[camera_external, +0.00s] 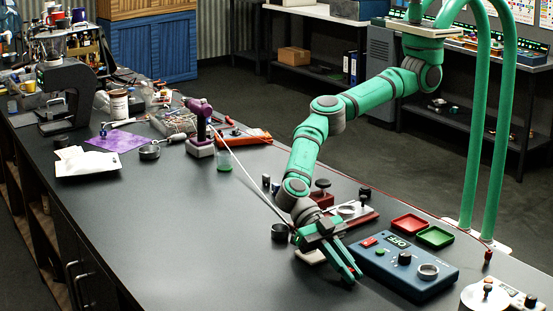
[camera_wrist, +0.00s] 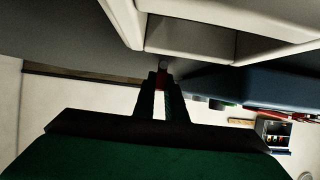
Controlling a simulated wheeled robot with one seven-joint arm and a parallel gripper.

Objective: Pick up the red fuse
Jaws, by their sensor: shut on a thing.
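My gripper (camera_wrist: 161,80) is shut on a small red piece with a grey tip, which looks like the red fuse (camera_wrist: 162,76), in the wrist view. In the external view my green gripper (camera_external: 346,270) reaches down over the black bench, just left of the blue box.
A red tray (camera_external: 411,223) and a green tray (camera_external: 435,237) lie behind the blue box. A small dark cup (camera_external: 280,232) stands left of my gripper. A white round device (camera_external: 484,297) is at the front right. The bench's front middle is clear.

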